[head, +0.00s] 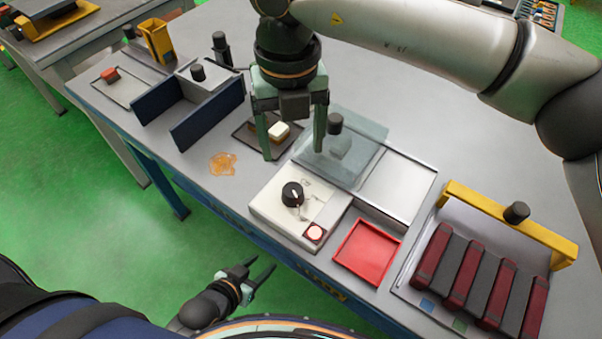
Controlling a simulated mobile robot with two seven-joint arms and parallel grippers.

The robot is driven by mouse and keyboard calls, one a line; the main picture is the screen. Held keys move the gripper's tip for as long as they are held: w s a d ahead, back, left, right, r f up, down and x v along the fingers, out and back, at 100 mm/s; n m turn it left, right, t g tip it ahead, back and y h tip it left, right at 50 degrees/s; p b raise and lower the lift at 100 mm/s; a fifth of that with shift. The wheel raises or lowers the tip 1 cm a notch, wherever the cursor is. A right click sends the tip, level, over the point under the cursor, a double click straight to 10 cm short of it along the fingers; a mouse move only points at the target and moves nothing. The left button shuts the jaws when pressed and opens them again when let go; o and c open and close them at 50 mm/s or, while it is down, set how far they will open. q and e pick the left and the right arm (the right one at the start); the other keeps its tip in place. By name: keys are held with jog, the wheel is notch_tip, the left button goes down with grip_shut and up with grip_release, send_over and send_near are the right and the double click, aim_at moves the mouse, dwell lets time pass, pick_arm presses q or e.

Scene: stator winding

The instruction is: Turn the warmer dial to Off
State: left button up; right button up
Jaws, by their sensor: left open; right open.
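The warmer is a white box (268,212) at the table's front edge, with a black round dial (292,195) on its top. The dial carries a pale pointer mark; its exact setting is too small to read. A pinkish-red button (314,232) sits at the box's near right corner and looks lit. My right gripper (293,153) points down with its fingers spread and empty, behind and above the dial, apart from it. My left gripper (264,263) is open and empty, low in front of the table.
A clear lid with a black knob (335,124) stands behind the warmer. A dark tray (252,136) holding small blocks is left of it, with an amber spill (222,164) nearby. A red tray (366,252) and a yellow-handled rack (505,222) lie to the right.

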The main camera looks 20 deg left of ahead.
aim_at(292, 189)
notch_tip(292, 189, down, 12)
jog(key=shift+s+r+p, duration=0.15)
jog(key=shift+p, duration=0.3)
jog(key=shift+a, duration=0.1)
grip_shut()
dwell(0.4)
